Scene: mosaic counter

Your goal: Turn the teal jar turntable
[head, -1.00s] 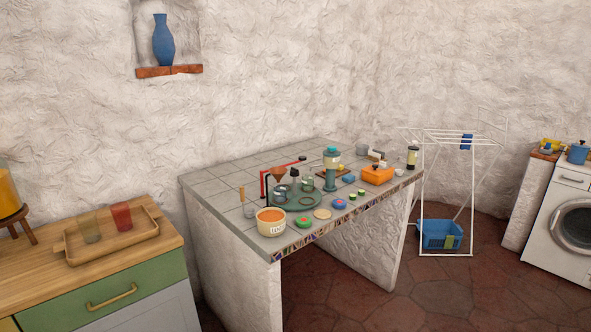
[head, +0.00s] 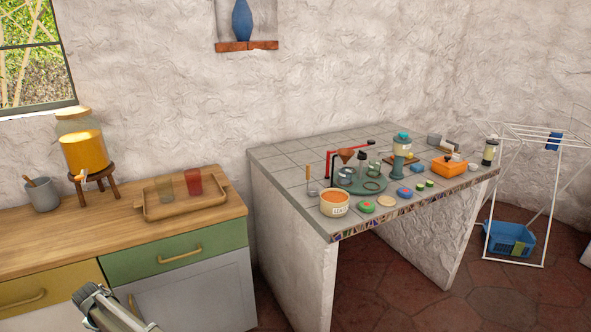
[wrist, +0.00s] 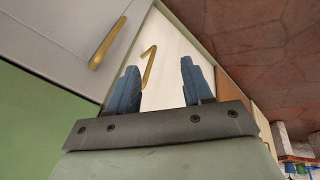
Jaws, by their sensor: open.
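The teal turntable (head: 357,188) is a flat round disc on the tiled counter in the head view. Small jars (head: 373,168) and a dark ring (head: 374,184) sit on it. My gripper (wrist: 158,70) shows in the wrist view with two blue fingers spread apart and nothing between them. It faces cabinet fronts and the floor, well away from the turntable. Part of my arm shows at the lower left of the head view.
A cream tub (head: 334,209) and a green-and-red round item (head: 367,207) stand along the counter's front edge. A teal-topped dispenser (head: 398,168) and an orange box (head: 449,166) stand right of the turntable.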

